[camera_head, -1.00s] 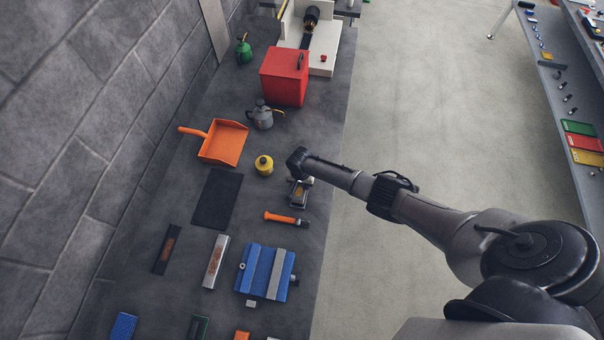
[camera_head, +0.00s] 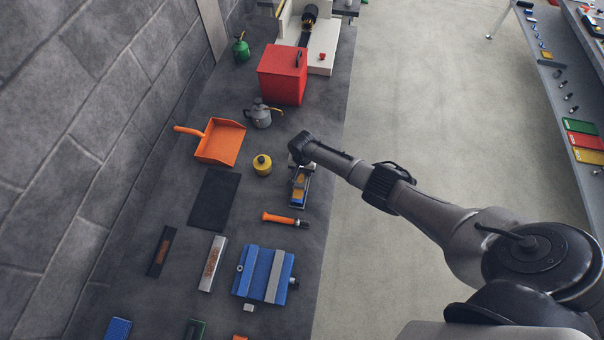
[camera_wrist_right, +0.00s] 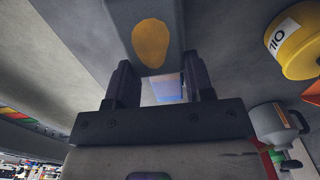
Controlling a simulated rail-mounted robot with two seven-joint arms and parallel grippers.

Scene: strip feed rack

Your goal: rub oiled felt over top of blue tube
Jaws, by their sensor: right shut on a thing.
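My right gripper (camera_head: 299,168) points down over the right side of the grey bench. In the right wrist view its two dark fingers (camera_wrist_right: 158,72) are shut on a grey block, which I take to be the felt (camera_wrist_right: 179,32). An amber oval patch, like an oil stain, shows on its face. A pale blue surface (camera_wrist_right: 168,90) shows between the fingers. In the head view a small blue part (camera_head: 298,197), perhaps the blue tube, shows just below the gripper. Contact between felt and blue part cannot be made out. My left gripper is not in view.
An orange-handled tool (camera_head: 284,219) and a blue vise-like block (camera_head: 262,273) lie below the gripper. A yellow oil can (camera_head: 262,165) stands close to its left, with a black mat (camera_head: 214,200) beyond. A grey oiler (camera_head: 261,116) and red box (camera_head: 283,75) stand farther up.

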